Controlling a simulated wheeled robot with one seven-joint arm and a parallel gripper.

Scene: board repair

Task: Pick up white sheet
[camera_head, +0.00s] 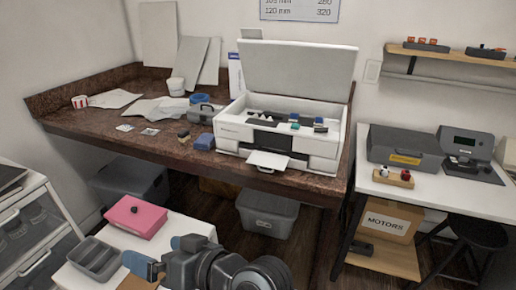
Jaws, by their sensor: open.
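Several pale sheets could be the white sheet, and I cannot tell which one is meant. One lies flat (114,98) on the left of the brown bench. Others lie loosely overlapped (155,108) to its right. Larger white panels (159,35) lean upright against the wall behind. A small white piece (268,160) sticks out of the front of the open white machine (313,147). My gripper (157,253) is low at the bottom of the view, over the white side table. Its blue-grey fingers are apart with nothing seen between them, well away from the sheets.
The brown bench (75,118) also holds cups, a blue roll, a small toolbox and a blue block. A pink box (135,216) and grey tray (94,258) are near my arm. A drawer unit stands left; a white desk (440,190) with a stool stands right.

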